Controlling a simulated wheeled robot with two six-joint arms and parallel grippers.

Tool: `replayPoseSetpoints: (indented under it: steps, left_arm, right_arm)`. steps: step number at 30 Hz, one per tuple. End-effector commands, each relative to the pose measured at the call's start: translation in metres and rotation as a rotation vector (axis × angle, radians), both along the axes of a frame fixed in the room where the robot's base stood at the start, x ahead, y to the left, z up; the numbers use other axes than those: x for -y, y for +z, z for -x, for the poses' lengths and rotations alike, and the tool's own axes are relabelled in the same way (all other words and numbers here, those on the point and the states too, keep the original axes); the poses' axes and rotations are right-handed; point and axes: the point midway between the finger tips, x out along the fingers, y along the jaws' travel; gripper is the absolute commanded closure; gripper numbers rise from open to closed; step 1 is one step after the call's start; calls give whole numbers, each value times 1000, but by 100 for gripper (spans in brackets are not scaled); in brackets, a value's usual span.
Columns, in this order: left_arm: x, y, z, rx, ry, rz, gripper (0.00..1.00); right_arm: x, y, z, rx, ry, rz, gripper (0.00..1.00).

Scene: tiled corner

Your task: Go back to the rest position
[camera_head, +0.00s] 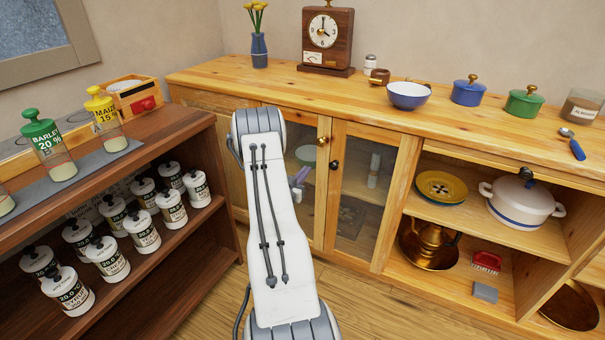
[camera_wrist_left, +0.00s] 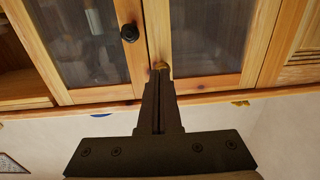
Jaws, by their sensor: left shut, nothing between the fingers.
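My left arm comes up from the bottom of the head view, its white link standing in front of the wooden cabinet (camera_head: 408,205). My left gripper (camera_wrist_left: 159,80) shows in the wrist view, where its dark fingers are shut together with nothing between them. In that view the fingertips lie right by the brass knob (camera_wrist_left: 161,66) of a glass door; I cannot tell whether they touch it. The brass knob (camera_head: 322,141) and a black knob (camera_head: 335,165) show in the head view, on two glass doors that look closed. The arm hides most of the gripper there. My right gripper is in neither view.
A dark wooden shelf (camera_head: 170,125) with several white-labelled jars stands close on the left. The cabinet top carries a clock (camera_head: 327,38), a blue bowl (camera_head: 408,95) and lidded pots. A white pot (camera_head: 521,200) sits in the open shelves at right. Wooden floor shows between.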

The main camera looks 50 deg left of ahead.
Motion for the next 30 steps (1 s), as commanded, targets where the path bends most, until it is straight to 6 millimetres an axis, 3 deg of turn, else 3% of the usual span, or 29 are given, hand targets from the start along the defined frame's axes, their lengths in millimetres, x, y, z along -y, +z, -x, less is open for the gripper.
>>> replayPoseSetpoints:
  steps: [4, 12, 14, 17, 20, 24, 27, 30]
  left_arm:
    - [5, 0, 9, 0, 0, 1, 100]
    - [7, 0, 9, -1, -3, 0, 100]
    - [11, 2, 3, -12, -12, 1, 100]
    - [30, 9, -27, -71, -54, 8, 100]
    - [72, 20, -74, -184, -123, 22, 100]
    - [163, 36, -129, -385, -234, 43, 100]
    - [237, 47, -146, -525, -310, 54, 100]
    - [313, 58, -142, -661, -386, 63, 100]
  right_arm:
    - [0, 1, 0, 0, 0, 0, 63]
    - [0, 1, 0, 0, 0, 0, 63]
    - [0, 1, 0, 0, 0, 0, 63]
    - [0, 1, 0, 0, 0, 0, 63]
    - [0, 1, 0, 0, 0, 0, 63]
    - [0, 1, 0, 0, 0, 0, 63]
    - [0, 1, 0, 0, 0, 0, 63]
    - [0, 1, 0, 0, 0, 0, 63]
